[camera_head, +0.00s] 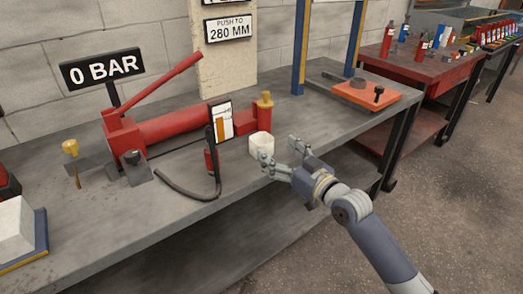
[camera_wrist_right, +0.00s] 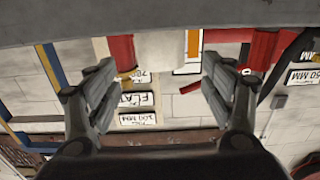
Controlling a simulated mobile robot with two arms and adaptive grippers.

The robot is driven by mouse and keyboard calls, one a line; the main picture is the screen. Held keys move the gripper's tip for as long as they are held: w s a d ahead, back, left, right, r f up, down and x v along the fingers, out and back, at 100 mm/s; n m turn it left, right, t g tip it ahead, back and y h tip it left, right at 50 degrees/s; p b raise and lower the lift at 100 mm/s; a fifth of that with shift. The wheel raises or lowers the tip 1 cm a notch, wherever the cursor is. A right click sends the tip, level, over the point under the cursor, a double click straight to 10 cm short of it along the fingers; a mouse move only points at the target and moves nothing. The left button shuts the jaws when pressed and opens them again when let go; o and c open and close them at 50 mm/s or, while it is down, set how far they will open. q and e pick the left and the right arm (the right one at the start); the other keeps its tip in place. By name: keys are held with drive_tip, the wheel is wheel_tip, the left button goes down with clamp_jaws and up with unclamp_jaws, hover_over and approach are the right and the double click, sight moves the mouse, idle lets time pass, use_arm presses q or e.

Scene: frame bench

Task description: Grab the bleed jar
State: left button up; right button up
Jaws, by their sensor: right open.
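The bleed jar, which I take to be the small white open-topped cup (camera_head: 261,145), stands upright on the grey bench near its front edge, just right of the hydraulic cylinder's gauge plate. My right gripper (camera_head: 281,153) is open just in front and to the right of the jar, its fingers pointing toward it. In the right wrist view, the right gripper (camera_wrist_right: 158,68) has its fingers wide apart with nothing gripped. A pale shape between them there, probably the jar (camera_wrist_right: 155,46), is hard to make out. My left gripper is out of view.
The red cylinder (camera_head: 170,126) with its pump lever lies behind the jar. A black hose (camera_head: 190,193) curls to its left. An orange plate (camera_head: 366,93) sits farther right. The bench front edge passes under my right gripper.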

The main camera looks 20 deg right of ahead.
sight(268, 145)
drive_tip(key=shift+b+x, duration=0.7)
drive_tip(key=shift+x, duration=3.05)
drive_tip(key=shift+a, duration=0.1)
drive_tip(key=c, duration=1.2)
